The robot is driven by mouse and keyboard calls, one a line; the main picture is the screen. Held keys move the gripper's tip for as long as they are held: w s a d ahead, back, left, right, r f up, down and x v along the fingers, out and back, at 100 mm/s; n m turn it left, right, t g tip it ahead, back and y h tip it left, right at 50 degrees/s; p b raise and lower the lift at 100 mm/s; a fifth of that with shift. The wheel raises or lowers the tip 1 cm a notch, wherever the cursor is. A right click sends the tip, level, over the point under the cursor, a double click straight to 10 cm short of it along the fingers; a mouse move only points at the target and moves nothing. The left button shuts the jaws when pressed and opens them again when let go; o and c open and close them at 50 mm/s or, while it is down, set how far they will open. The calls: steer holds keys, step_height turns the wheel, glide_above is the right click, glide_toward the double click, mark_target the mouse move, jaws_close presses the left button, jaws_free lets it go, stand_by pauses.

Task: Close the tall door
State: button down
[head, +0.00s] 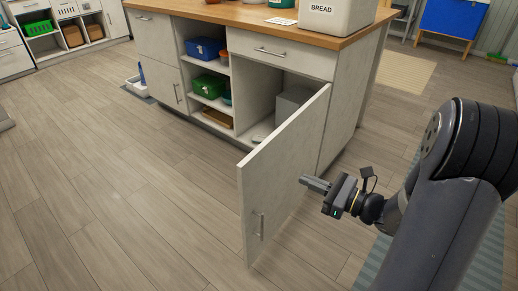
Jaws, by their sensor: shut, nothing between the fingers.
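The tall door (285,160) is a pale panel on the right end of the kitchen island. It stands wide open, swung out toward me, with a metal bar handle (259,226) low near its free edge. Behind it the cupboard inside is partly visible, with a grey box (291,103) in it. My gripper (303,182) is shut and empty. It is to the right of the door, on the side away from the handle's free edge, close to the panel's face in the picture. I cannot tell whether the fingertips touch the panel.
The island's wooden top (230,12) carries a white BREAD bin (335,14). Open shelves hold a blue basket (204,49) and a green box (208,86). A striped rug (481,262) lies under my arm at right. The wooden floor (110,190) left of the door is clear.

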steer(key=b, duration=0.3)
glide_toward(257, 154)
steer(key=x, duration=0.6)
steer(key=shift+a+f, duration=0.15)
steer(key=shift+a, duration=0.05)
steer(key=shift+w+a, duration=0.2)
steer(key=shift+a, duration=0.05)
steer(key=shift+m+t, duration=0.3)
steer(key=shift+t, duration=0.1)
